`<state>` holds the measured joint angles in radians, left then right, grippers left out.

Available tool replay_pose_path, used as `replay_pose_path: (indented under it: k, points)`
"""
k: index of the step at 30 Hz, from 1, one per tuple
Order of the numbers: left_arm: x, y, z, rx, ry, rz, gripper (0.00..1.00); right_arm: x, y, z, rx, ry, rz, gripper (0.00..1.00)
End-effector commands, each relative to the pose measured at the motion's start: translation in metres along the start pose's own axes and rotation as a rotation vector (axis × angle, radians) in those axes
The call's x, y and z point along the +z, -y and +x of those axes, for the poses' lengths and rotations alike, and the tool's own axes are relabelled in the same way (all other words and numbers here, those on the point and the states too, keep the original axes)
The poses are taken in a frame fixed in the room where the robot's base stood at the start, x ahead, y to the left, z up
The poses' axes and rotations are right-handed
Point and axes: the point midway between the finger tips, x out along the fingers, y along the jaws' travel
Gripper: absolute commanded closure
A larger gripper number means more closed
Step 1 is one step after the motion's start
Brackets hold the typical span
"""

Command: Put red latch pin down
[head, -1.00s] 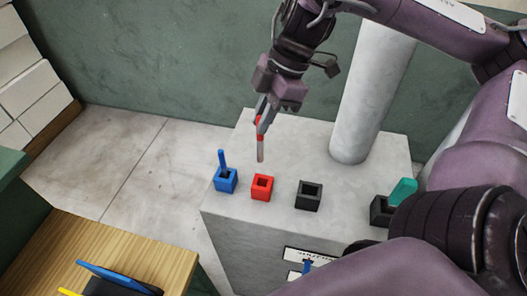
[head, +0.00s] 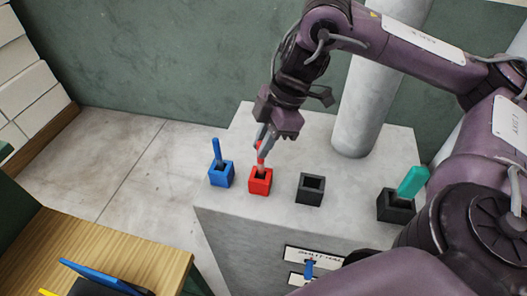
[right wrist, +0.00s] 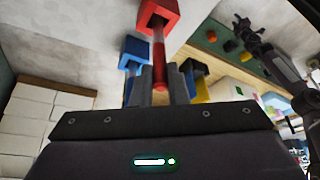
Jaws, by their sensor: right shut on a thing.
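My right gripper (head: 263,143) is shut on the red latch pin (head: 260,158), which hangs with its pale shaft downward. The pin's lower end is at the opening of the red square socket (head: 260,182) on the grey block top. How deep it sits inside I cannot tell. In the right wrist view the red socket (right wrist: 163,10) is at the top, with the pale shaft reaching its opening.
A blue socket (head: 221,177) holding a blue pin (head: 216,150) stands close left. An empty black socket (head: 311,190) stands right. Farther right, another black socket (head: 396,208) holds a teal piece (head: 413,181). A pale column (head: 372,110) rises behind.

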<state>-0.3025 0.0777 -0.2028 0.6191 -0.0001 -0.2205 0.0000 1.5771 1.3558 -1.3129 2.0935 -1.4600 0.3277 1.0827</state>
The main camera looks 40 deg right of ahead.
Motion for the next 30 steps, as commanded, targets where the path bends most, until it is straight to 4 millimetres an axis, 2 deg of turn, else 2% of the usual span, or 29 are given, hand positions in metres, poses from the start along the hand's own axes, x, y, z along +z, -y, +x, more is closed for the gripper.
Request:
replay_pose_path:
  k: [1, 2, 13, 14, 19, 26, 30]
  points:
    - [0.0, 0.001, 0.012, -0.002, -0.002, -0.001, 0.64, 0.005, 0.0, 0.013, -0.002, 0.0, 0.001, 1.0]
    - [-0.001, 0.002, 0.013, -0.002, -0.002, -0.001, 0.64, 0.006, 0.0, 0.014, -0.001, 0.0, 0.001, 1.0]
    - [-0.003, 0.004, 0.012, -0.005, -0.007, -0.003, 0.64, 0.006, 0.0, 0.015, 0.0, 0.0, 0.0, 1.0]
    - [-0.003, 0.004, 0.012, -0.005, -0.007, -0.003, 0.64, 0.006, 0.0, 0.015, 0.0, 0.001, 0.0, 0.85]
    - [-0.003, 0.004, 0.011, -0.005, -0.006, -0.003, 0.64, 0.006, 0.0, 0.014, 0.0, 0.0, 0.0, 0.64]
    - [-0.003, 0.004, 0.011, -0.005, -0.006, -0.003, 0.64, 0.006, 0.0, 0.014, 0.0, 0.0, 0.0, 0.64]
    - [-0.003, 0.004, 0.004, -0.004, -0.004, -0.002, 0.64, 0.003, 0.0, 0.005, 0.002, 0.0, 0.0, 0.64]
